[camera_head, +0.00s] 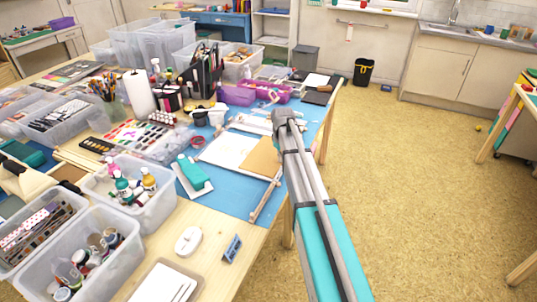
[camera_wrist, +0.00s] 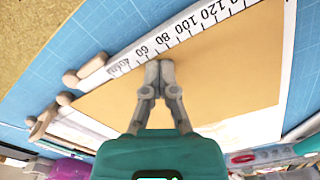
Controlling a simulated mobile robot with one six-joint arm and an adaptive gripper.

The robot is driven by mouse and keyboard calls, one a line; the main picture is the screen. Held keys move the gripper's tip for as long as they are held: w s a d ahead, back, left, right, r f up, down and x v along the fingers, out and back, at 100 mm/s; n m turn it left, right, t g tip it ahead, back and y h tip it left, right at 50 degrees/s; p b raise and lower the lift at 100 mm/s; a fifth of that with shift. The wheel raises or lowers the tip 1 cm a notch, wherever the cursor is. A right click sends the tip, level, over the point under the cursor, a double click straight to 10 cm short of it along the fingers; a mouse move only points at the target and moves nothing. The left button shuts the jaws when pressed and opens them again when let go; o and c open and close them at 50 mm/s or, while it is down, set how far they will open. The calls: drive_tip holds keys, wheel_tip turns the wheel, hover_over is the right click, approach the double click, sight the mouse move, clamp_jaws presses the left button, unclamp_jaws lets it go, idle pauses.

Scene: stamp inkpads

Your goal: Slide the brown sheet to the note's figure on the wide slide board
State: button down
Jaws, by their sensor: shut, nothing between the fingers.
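The brown sheet (camera_head: 263,157) lies flat on the blue mat, partly hidden by my arm in the head view. In the wrist view the brown sheet (camera_wrist: 225,75) fills the middle, with one long edge along a white ruler strip (camera_wrist: 180,32) marked 60, 80, 100, 120. My gripper (camera_wrist: 160,68) is shut and empty, its tips over the sheet close to the strip, near the 60 and 80 marks. I cannot tell whether they touch the sheet. Wooden rails and knobs (camera_wrist: 85,75) stand at the sheet's left end. In the head view my gripper is hidden.
A white sheet (camera_head: 226,149) lies beside the brown one. A teal stapler-like tool (camera_head: 194,173) and a small blue card (camera_head: 232,248), unreadable, are nearer. Clear bins (camera_head: 130,190) and purple trays (camera_head: 265,92) crowd the table.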

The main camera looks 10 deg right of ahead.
drive_tip(key=shift+d, duration=0.2)
drive_tip(key=shift+d+r, duration=0.1)
drive_tip(key=shift+d, duration=0.05)
idle(0.3)
drive_tip(key=shift+w+d+r, duration=0.1)
drive_tip(key=shift+w+d, duration=0.1)
drive_tip(key=shift+d, duration=0.75)
idle(1.4)
drive_tip(key=shift+w+d, duration=0.15)
drive_tip(key=shift+d, duration=0.85)
drive_tip(key=shift+w+d, duration=0.15)
drive_tip(key=shift+d, duration=0.8)
idle(2.8)
